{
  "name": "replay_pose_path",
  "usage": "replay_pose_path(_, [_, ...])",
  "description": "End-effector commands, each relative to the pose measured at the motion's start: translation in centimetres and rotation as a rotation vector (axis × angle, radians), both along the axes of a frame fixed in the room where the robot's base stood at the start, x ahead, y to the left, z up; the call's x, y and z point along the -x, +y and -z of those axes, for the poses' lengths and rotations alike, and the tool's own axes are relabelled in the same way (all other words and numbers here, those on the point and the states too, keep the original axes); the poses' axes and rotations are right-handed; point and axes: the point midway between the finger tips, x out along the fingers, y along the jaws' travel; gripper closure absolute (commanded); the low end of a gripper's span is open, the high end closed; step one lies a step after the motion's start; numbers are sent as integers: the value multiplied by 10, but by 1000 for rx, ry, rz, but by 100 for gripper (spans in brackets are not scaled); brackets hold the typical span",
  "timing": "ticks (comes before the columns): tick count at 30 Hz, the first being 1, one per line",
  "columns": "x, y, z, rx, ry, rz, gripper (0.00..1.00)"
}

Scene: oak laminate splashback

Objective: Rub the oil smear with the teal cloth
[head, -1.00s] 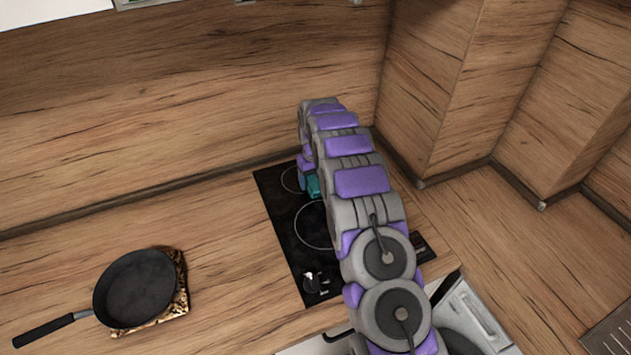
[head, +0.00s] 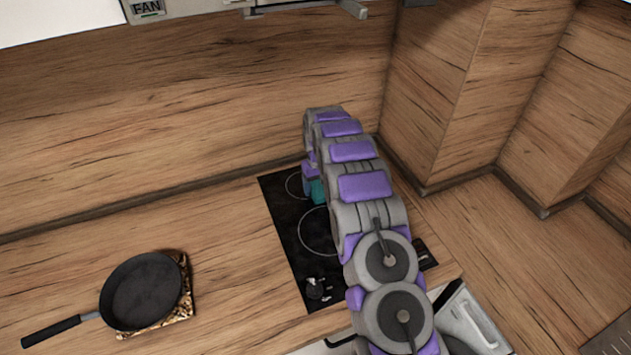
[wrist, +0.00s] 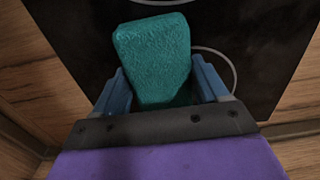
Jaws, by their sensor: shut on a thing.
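The teal cloth (wrist: 155,60) is a thick folded pad held between the two blue fingers of my gripper (wrist: 160,92) in the wrist view. In the head view a small part of the cloth (head: 318,190) shows beside my arm, at the far part of the black cooktop (head: 290,225). My gripper is shut on it, low over or at the cooktop; I cannot tell whether the cloth touches the glass. No oil smear can be made out in either view; my arm and the cloth hide part of the cooktop.
A black frying pan (head: 140,290) rests on a patterned trivet (head: 187,300) on the wooden counter to the left. The wood splashback (head: 180,110) rises behind, and a wood corner panel (head: 430,100) stands to the right. A fan hood (head: 190,8) hangs above. Counter between pan and cooktop is clear.

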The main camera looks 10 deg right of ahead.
Motion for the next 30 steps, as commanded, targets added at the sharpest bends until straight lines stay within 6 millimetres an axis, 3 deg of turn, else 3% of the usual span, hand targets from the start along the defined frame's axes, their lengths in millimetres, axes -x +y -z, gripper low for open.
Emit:
replay_pose_path(14, [19,-4,-1,0,-1,0,55])
replay_pose_path(30, [56,-11,2,1,3,-1,55])
